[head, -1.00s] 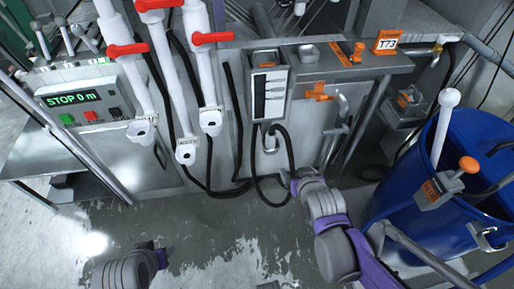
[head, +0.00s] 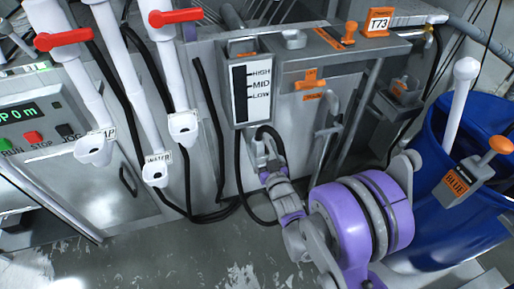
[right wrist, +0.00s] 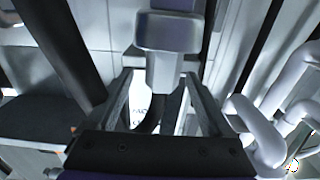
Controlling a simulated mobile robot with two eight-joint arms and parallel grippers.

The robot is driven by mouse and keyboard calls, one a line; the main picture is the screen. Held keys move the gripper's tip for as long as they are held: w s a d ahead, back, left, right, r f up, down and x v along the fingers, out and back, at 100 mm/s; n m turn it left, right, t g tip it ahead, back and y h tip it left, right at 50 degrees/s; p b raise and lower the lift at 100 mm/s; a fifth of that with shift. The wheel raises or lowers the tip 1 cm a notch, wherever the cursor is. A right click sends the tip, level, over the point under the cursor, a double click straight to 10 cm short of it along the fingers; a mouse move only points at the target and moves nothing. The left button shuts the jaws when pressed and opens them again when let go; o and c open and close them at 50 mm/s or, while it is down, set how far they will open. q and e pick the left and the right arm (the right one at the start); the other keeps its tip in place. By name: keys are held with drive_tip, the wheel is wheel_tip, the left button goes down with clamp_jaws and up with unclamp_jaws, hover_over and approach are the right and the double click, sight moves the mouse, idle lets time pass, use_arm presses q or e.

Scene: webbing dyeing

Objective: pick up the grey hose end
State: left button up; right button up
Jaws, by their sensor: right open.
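The grey hose end hangs on a black hose (head: 240,186) below the level gauge. In the head view it is small and mostly covered by my right gripper (head: 264,156), which reaches up to it from below. In the right wrist view a grey blocky piece with a narrower neck, apparently the hose end (right wrist: 165,70), lies between the tips of my right gripper (right wrist: 160,80). The fingers stand on either side of the neck, spread apart; I cannot tell whether they touch it. My left gripper is not in view.
The level gauge (head: 252,90) is just above the gripper. White pipes with red levers (head: 175,16) and a control box (head: 35,120) stand left. A blue barrel (head: 440,215) with a BLUE-tagged valve (head: 458,182) stands right. Wet floor (head: 190,250) is open in front.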

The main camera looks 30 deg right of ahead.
sight(256, 136)
drive_tip(key=x, duration=0.6)
drive_tip(key=shift+a+b, duration=0.25)
drive_tip(key=shift+b, duration=0.05)
drive_tip(key=shift+r, duration=0.1)
drive_tip(key=shift+c, duration=0.2)
clamp_jaws()
